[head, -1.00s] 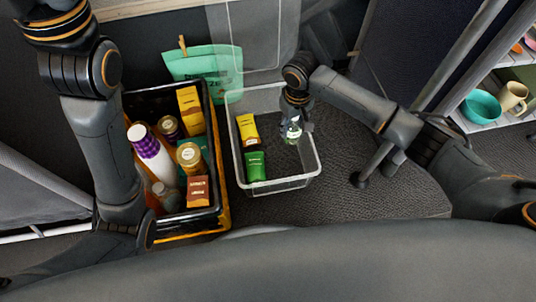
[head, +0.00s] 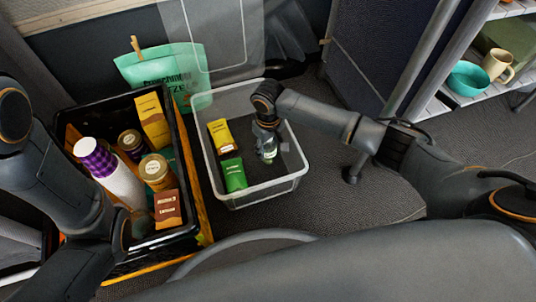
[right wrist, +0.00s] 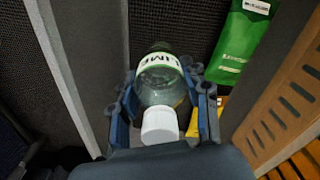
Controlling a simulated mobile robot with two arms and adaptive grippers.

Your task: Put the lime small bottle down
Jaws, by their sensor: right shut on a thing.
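The lime small bottle (head: 268,152) is clear, with a white cap and a green-and-white label. My right gripper (head: 266,134) is shut on it, inside the right part of the clear plastic bin (head: 247,196). In the right wrist view the lime small bottle (right wrist: 160,82) sits between the two fingers, cap toward the camera. I cannot tell whether its base touches the bin floor. My left arm shows at the left of the head view, but its gripper is not visible.
A yellow packet (head: 221,136) and a green packet (head: 233,174) lie in the bin's left part. A mint-green bag (head: 165,70) is behind. Shelves with a teal bowl (head: 468,78) and mug (head: 497,65) are at right.

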